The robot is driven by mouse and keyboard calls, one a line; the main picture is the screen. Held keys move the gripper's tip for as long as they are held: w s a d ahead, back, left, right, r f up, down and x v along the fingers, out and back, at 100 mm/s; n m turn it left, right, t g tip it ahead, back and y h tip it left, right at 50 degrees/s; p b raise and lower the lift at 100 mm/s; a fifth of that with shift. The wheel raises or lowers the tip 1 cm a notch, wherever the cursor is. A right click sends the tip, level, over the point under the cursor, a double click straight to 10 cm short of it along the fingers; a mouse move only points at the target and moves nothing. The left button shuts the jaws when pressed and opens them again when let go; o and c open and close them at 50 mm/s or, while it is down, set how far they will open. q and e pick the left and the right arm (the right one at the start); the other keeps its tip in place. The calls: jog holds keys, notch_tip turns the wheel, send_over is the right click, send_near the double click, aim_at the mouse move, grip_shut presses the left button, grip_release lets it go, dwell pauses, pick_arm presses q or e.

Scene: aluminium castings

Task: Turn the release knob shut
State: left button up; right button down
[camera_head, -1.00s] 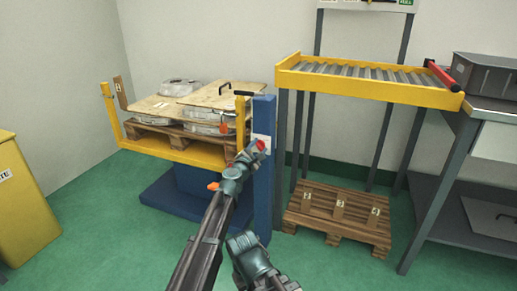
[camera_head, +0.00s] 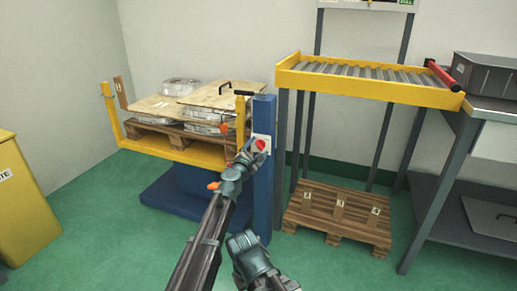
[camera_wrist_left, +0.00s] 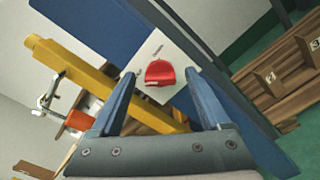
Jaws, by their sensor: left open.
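The red release knob (camera_head: 261,144) sits on a white plate (camera_head: 267,138) on the front of the blue post (camera_head: 264,185). In the left wrist view the knob (camera_wrist_left: 160,72) shows between and just beyond my fingertips, with small dark marks on the plate beside it. My left gripper (camera_head: 254,147) is open and empty, just in front of the plate at its lower left. It also shows in the left wrist view (camera_wrist_left: 160,80), a finger on either side of the knob. I cannot tell whether either finger touches it.
A yellow-framed platform (camera_head: 180,152) holds a pallet of castings under boards (camera_head: 165,108), left of the post. An orange piece (camera_wrist_left: 80,120) on a metal fitting is near the post. A roller conveyor (camera_head: 370,88) and floor pallet (camera_head: 338,212) stand right.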

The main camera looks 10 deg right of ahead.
pick_arm(q)
jog(key=v, duration=1.2)
jog(key=shift+s+a, duration=0.2)
jog(key=shift+s, duration=0.15)
jog(key=shift+s, duration=0.1)
